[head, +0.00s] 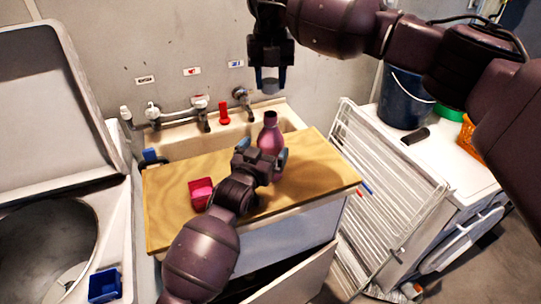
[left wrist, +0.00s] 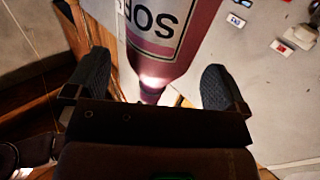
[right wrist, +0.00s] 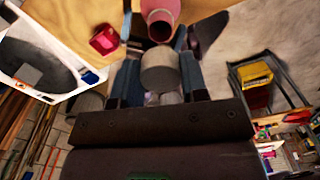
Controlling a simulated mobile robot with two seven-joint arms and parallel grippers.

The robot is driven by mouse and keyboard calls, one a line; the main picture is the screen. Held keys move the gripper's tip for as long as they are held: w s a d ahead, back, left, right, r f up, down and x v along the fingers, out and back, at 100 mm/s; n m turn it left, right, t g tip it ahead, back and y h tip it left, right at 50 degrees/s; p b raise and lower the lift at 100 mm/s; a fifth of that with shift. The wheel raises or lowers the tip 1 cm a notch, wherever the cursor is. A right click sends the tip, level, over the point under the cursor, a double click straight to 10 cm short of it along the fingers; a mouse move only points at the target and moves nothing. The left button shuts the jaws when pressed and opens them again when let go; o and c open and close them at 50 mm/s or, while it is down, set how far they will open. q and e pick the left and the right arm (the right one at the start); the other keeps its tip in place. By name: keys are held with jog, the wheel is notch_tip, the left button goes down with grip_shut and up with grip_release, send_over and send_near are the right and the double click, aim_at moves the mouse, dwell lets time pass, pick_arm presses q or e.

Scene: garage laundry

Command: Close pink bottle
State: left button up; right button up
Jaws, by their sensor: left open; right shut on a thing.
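The pink bottle (head: 270,135) stands upright and uncapped on the wooden board (head: 315,180). Its labelled side (left wrist: 168,30) shows in the left wrist view. My left gripper (head: 262,163) is open, low at the bottle, with a finger on each side of it; I cannot tell if either touches. My right gripper (head: 269,82) is shut on a grey cap (head: 268,87) and holds it above the bottle's mouth, apart from it. In the right wrist view the grey cap (right wrist: 160,72) is between the fingers, with the bottle's open mouth (right wrist: 160,24) beyond it.
A small pink-red box (head: 201,193) lies on the board left of my left gripper. Behind are the sink (head: 185,147), taps and a red object (head: 224,115). A white drying rack (head: 385,185) stands to the right. The board's right part is clear.

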aim_at(270, 113)
pick_arm(q)
jog(key=shift+x, duration=2.05)
jog(key=shift+c, duration=0.2)
jog(key=c, duration=1.2)
jog(key=shift+c, duration=0.2)
pick_arm(e)
jog(key=shift+f, duration=2.5)
jog(key=shift+f, duration=0.1)
jog(key=shift+f, duration=0.8)
jog(key=shift+f, duration=0.5)
